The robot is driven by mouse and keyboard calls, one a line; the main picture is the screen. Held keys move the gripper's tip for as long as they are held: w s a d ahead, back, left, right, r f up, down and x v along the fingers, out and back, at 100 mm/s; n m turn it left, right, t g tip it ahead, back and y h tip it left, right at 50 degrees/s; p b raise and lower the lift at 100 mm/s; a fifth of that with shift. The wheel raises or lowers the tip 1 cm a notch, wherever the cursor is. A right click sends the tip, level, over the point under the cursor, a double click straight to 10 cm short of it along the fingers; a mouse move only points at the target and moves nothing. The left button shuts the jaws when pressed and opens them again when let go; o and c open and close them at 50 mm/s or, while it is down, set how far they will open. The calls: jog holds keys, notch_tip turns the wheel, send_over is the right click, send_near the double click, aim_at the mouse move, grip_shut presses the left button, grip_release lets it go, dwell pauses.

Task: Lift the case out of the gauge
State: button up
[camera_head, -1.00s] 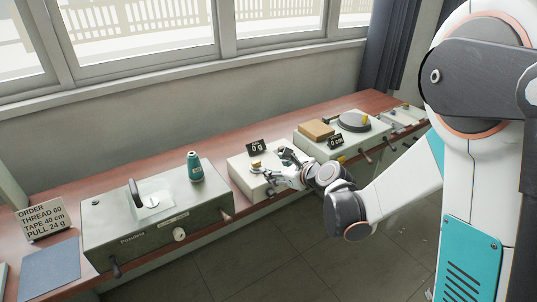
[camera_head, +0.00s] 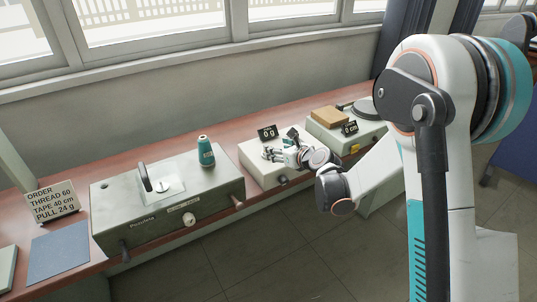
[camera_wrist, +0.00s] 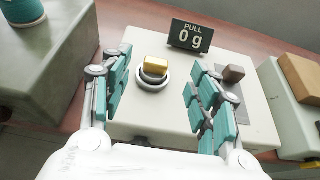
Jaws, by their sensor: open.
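The gauge is a pale box (camera_head: 252,157) on the bench, and its top also shows in the wrist view (camera_wrist: 195,123). Its black display (camera_wrist: 190,36) reads PULL 0 g. A small gold block, seemingly the case (camera_wrist: 155,65), sits in a dark-and-light round holder on the gauge's top. My gripper (camera_wrist: 150,80) is open and empty, with its teal-padded fingers either side of the gold block and apart from it. In the head view my gripper (camera_head: 275,154) is over the gauge and hides the gold block.
A dark brown knob (camera_wrist: 233,74) stands on a grey plate beside my right finger. Left of the gauge is a grey-green box (camera_head: 165,205) with a teal spool (camera_head: 206,153). Right is another pale machine with a wooden block (camera_head: 331,115). An order sign (camera_head: 53,202) stands far left.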

jog(key=x, duration=0.1)
jog(key=b+x, duration=0.1)
jog(key=x, duration=0.1)
jog(key=f+b+x, duration=0.1)
jog(key=shift+s+a, duration=0.15)
jog(key=shift+w+a, duration=0.2)
jog(key=shift+w, duration=0.15)
jog(key=shift+c, duration=0.5)
jog(key=c, duration=1)
